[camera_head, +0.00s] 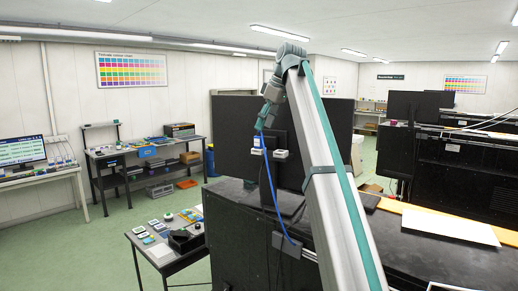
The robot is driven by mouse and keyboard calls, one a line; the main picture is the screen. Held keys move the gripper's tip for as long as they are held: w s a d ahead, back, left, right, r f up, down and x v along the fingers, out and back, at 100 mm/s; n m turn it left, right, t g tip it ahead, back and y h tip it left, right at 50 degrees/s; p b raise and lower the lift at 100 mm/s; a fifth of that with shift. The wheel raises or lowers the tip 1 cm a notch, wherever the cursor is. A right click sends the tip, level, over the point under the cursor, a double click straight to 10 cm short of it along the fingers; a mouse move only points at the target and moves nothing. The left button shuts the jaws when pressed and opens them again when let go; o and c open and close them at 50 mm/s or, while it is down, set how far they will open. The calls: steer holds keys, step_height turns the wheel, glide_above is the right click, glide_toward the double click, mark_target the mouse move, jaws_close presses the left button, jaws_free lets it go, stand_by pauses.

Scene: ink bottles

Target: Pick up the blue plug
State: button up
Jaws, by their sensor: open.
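My gripper (268,153) hangs from the end of my arm in front of a black panel. Its two pale fingertips are apart with nothing visible between them. A thin blue cable (271,190) runs from beside my wrist down to a small grey bracket (287,245) on the black machine. The cable's lower end is at this bracket, below and a little right of my gripper. I cannot make out a separate blue plug; it is too small or hidden.
A small dark table (160,254) with several small items stands at the lower left. A black machine (235,240) fills the lower middle. A workbench (148,155) holds a blue bin (147,152) by the left wall. The green floor between is mostly clear.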

mark_target(258, 136)
steer(key=shift+p+x, duration=1.8)
steer(key=shift+x, duration=1)
steer(key=shift+a, duration=0.15)
jaws_close()
steer(key=shift+w+r+b, duration=0.1)
steer(key=shift+r+b, duration=0.25)
steer(key=shift+r, duration=0.15)
step_height(258, 136, up, 9)
steer(key=shift+r+b, duration=0.1)
steer(key=shift+b, duration=0.95)
